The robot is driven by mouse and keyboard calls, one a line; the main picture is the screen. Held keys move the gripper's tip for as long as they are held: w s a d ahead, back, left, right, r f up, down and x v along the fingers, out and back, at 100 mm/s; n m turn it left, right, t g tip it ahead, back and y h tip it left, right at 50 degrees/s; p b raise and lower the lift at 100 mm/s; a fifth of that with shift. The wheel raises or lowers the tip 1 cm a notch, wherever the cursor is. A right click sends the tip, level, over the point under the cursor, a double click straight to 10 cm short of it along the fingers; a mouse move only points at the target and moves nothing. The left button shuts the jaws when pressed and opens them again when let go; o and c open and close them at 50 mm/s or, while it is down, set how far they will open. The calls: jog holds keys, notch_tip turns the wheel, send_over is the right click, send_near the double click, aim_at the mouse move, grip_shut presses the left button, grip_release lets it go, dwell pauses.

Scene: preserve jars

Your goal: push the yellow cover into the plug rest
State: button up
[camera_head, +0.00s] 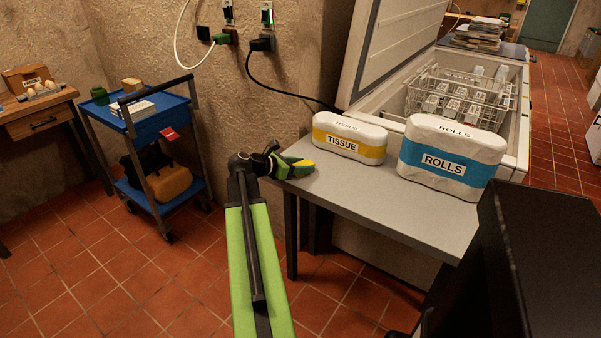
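My gripper (296,165) is at the end of my green arm, over the left corner of the grey table. Its end shows green and yellow parts. I cannot tell whether the yellow is a held cover or part of the fingers, nor whether the fingers are open or shut. I see no separate yellow cover for certain. On the wall, a green plug (222,38) with a white cable and a black plug (262,44) with a black cable sit below two sockets. A small black block (203,33) is beside the green plug. I cannot make out which is the plug rest.
A yellow-banded TISSUE pack (349,138) stands just right of my gripper on the grey table (385,195). A blue-banded ROLLS pack (451,160) stands further right. An open chest freezer (515,110) is behind. A blue trolley (155,122) stands left, with clear tiled floor between.

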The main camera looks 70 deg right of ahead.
jog(key=c, duration=0.6)
jog(key=shift+c, duration=0.2)
jog(key=shift+r, duration=0.1)
